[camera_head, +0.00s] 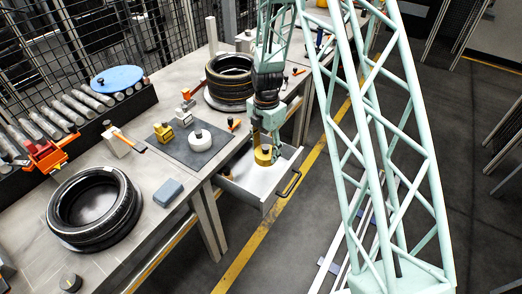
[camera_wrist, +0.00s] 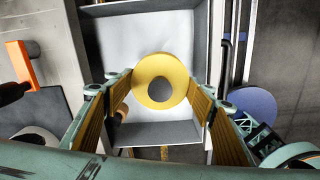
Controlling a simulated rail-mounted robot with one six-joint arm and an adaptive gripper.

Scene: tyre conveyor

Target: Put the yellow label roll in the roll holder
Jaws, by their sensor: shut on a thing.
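The yellow label roll (camera_head: 263,158) is a short yellow cylinder at the open grey drawer (camera_head: 236,187). In the wrist view the yellow label roll (camera_wrist: 177,72) shows as a ring with a dark grey centre, between my fingers. My gripper (camera_head: 266,142) points down and is shut on it; it also shows in the wrist view (camera_wrist: 160,98). I cannot tell whether the roll touches the drawer floor. On the dark mat (camera_head: 190,152) left of the drawer stand a yellow piece with a dark knob (camera_head: 163,132) and a white round piece (camera_head: 200,139). I cannot tell which thing is the roll holder.
Tyres lie on the bench at the front left (camera_head: 95,210) and behind the mat (camera_head: 229,80). A grey-blue block (camera_head: 168,192), an orange-handled tool (camera_head: 122,141) and a roller conveyor (camera_head: 50,120) are also there. The drawer's walls surround the roll; its floor is otherwise largely bare.

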